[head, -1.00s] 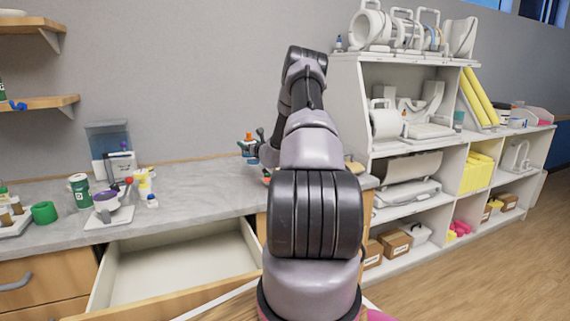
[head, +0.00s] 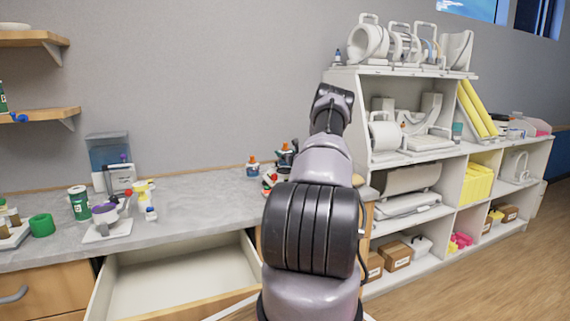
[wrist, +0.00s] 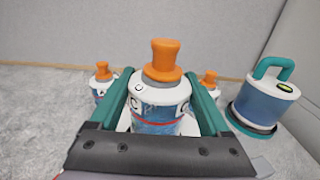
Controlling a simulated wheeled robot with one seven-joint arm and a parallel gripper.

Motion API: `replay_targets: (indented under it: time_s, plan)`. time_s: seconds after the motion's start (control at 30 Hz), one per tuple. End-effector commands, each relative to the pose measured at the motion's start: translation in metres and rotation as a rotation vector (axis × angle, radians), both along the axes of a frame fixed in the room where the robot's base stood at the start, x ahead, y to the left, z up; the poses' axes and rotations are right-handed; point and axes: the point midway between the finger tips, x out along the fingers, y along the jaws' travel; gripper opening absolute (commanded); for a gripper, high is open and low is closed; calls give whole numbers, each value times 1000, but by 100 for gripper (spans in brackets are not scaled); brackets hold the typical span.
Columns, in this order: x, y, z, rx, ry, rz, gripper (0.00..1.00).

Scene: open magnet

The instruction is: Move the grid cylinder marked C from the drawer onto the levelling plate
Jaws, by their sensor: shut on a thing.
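The grid cylinder marked C (wrist: 160,112) has a white top, an orange cap, a blue body and a red line. In the wrist view it stands between the green fingers of my gripper (wrist: 158,95), which is shut on it. Its lower end is hidden by the gripper's dark bar. In the head view my gripper (head: 284,157) is partly hidden behind my arm, above the right part of the counter. The open drawer (head: 180,270) looks empty where I see it. I cannot make out the levelling plate for certain; a white edge shows under the held cylinder.
Similar orange-capped cylinders stand behind the held one, left (wrist: 102,78) and right (wrist: 209,82). A green-handled blue cylinder (wrist: 265,103) is at the right beside a pale wall. The grey counter (head: 195,205) is clear in its middle. A white shelf unit (head: 345,110) stands right.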

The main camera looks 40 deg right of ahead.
Motion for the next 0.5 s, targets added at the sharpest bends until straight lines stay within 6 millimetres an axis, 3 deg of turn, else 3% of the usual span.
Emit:
replay_targets:
  time_s: [0.3, 0.5]
  plan:
    - [0, 0, -35, 1, -2, -1, 0]
    - [0, 0, -38, -1, -3, -1, 0]
